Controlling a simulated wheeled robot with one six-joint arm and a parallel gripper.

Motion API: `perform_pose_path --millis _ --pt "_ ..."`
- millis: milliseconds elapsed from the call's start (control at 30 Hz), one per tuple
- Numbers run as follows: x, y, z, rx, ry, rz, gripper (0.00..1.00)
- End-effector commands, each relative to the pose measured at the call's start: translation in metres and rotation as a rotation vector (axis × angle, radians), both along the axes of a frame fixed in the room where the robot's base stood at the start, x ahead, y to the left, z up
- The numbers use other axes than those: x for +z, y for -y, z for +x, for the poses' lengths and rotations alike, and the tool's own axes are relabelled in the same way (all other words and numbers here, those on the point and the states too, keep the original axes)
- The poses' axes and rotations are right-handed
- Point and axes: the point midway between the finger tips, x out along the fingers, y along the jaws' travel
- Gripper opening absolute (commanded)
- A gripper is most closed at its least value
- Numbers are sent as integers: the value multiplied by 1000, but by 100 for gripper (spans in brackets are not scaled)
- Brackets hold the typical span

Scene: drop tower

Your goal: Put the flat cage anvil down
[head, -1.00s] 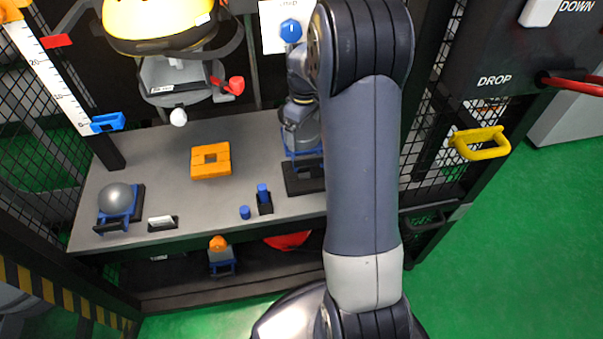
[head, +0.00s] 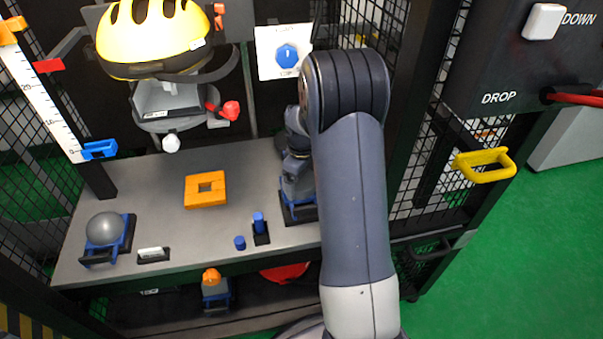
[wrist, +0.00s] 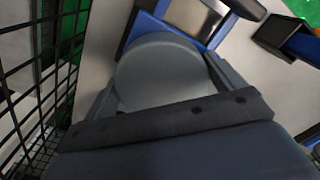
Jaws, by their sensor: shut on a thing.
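The flat cage anvil (wrist: 160,72) shows in the wrist view as a round grey disc between my gripper's fingers. My gripper (wrist: 165,85) is shut on it. In the head view my gripper (head: 297,180) is low over this cradle (head: 300,210) at the table's right side. My arm and gripper hide the anvil there.
On the grey table (head: 150,210) are an orange square block (head: 205,190), a grey dome in a blue cradle (head: 105,229), a small white-topped piece (head: 152,254) and blue pegs (head: 259,225). The yellow helmet (head: 155,35) hangs above left. Mesh cage (head: 425,150) stands right.

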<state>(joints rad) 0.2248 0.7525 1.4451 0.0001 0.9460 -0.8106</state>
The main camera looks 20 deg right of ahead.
Motion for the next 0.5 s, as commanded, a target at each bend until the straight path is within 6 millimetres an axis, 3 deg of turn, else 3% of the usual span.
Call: perform_pose_path --millis 400,433,500 --pt "-3 0 1 0 6 -1 19" --pt "-4 0 0 0 1 0 92" --pt "-4 0 0 0 1 0 98"
